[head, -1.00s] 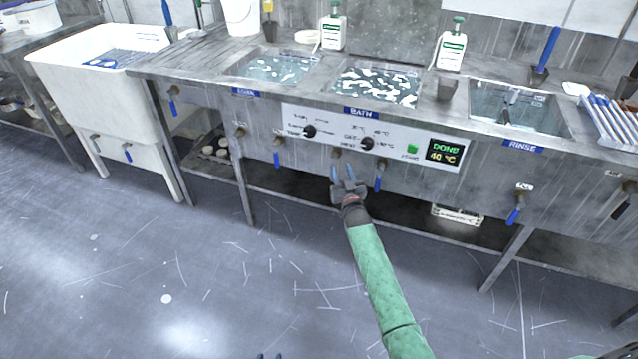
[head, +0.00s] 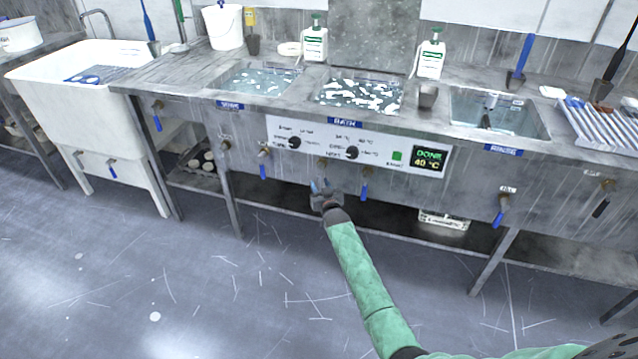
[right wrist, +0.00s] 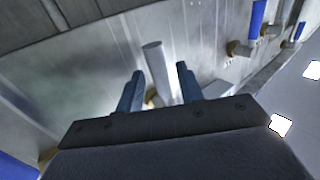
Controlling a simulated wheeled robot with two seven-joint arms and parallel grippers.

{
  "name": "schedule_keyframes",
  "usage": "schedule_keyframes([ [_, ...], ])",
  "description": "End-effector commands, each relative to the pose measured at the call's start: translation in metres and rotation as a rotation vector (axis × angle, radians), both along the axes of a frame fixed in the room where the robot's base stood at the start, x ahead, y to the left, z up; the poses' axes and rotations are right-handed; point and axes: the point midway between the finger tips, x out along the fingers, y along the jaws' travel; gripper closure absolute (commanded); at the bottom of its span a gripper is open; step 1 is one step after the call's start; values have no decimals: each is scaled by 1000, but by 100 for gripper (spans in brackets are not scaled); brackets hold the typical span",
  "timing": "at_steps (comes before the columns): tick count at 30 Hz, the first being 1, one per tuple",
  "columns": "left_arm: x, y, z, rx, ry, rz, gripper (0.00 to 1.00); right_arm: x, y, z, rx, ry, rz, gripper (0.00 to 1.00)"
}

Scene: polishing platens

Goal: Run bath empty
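The bath (head: 357,93) is a sunken basin in the steel counter, with white foam patches on its liquid. Its panel display (head: 430,158) reads DONE, 40 °C. Below the panel is a brass valve (head: 323,163); its handle is hard to make out in the head view. My right gripper (head: 320,186) is just below this valve. In the right wrist view, a grey cylindrical handle (right wrist: 156,66) stands between the two spread blue fingers of the gripper (right wrist: 160,80), with a visible gap on each side. My left gripper is out of view.
Blue-handled valves (head: 264,162) and (head: 366,184) flank the middle one. The soak basin (head: 256,78) is left and the rinse basin (head: 497,112) right. A lower shelf holds a white crate (head: 443,219). The floor (head: 240,290) in front is clear.

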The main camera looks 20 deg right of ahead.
Motion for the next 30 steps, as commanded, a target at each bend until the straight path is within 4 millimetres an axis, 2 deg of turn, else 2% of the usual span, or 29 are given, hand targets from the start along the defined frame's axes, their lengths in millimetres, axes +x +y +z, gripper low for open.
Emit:
schedule_keyframes([
  [6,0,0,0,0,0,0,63,15,0,0,0,-1,0,63],
  [17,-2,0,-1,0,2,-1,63,18,0,0,0,0,0,63],
  [21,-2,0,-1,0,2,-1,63,18,0,0,0,-1,0,90],
  [23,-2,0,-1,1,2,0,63,18,0,0,0,-1,0,100],
  [30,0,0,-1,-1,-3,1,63,18,0,-1,3,-2,0,100],
])
